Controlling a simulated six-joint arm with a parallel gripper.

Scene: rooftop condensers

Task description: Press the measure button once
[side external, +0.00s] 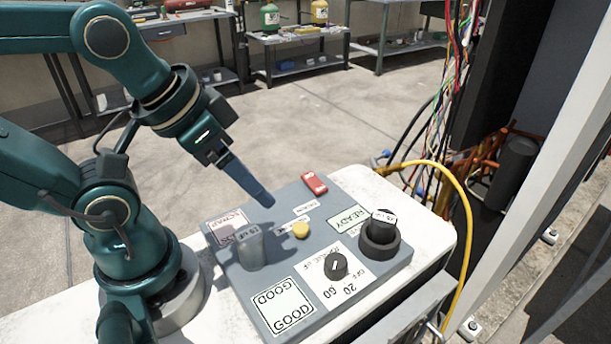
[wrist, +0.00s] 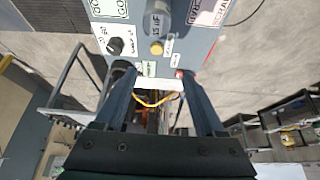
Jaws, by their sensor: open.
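The yellow round button (side external: 300,230), the only push button I can make out, sits on the top of a grey test panel (side external: 225,263). Small white labels beside it are too small to read surely. It also shows in the wrist view (wrist: 167,47), beyond the fingertips and between their lines. My gripper (side external: 264,201) is above the panel, up and left of the button in the side view, apart from it. In the wrist view my gripper (wrist: 156,73) has its two fingers spread with nothing between them.
A grey capacitor (side external: 250,250) stands on the panel near the button. A black knob (side external: 335,265), a dark cylinder in a round socket (side external: 379,246) and a red switch (side external: 314,183) are also there. A yellow hose (side external: 466,230) curves past the white worktop's right side.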

